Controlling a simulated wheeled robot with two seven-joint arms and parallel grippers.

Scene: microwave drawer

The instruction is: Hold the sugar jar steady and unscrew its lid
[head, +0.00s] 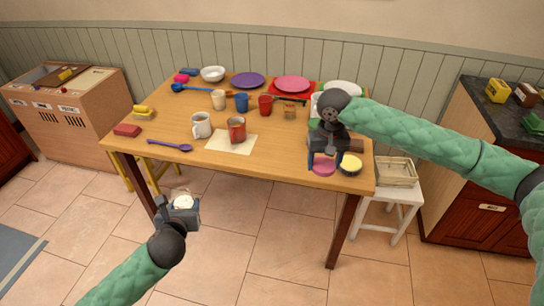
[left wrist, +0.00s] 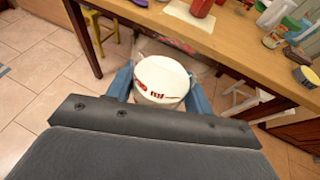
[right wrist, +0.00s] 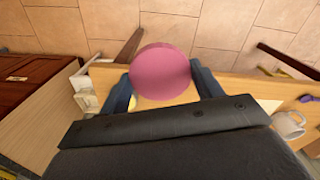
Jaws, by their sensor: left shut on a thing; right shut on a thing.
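A white round jar (left wrist: 163,80) with red lettering on its side is between the fingers of my left gripper (head: 182,205), which is shut on it. The jar (head: 183,200) is held in front of the table, clear of its front edge. Its top looks plain white; I cannot tell whether that is contents or a cover. My right gripper (head: 326,160) is shut on a pink round lid (right wrist: 160,71) at the table's front right corner. The lid (head: 323,169) is well apart from the white jar. Whether anything is under the lid is hidden.
A yellow-topped round container (head: 350,164) stands close beside my right gripper. The wooden table (head: 270,165) holds mugs, cups, plates and a purple spoon (head: 169,146). A white stool with a basket (head: 397,171) stands at the right. Floor in front of the table is free.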

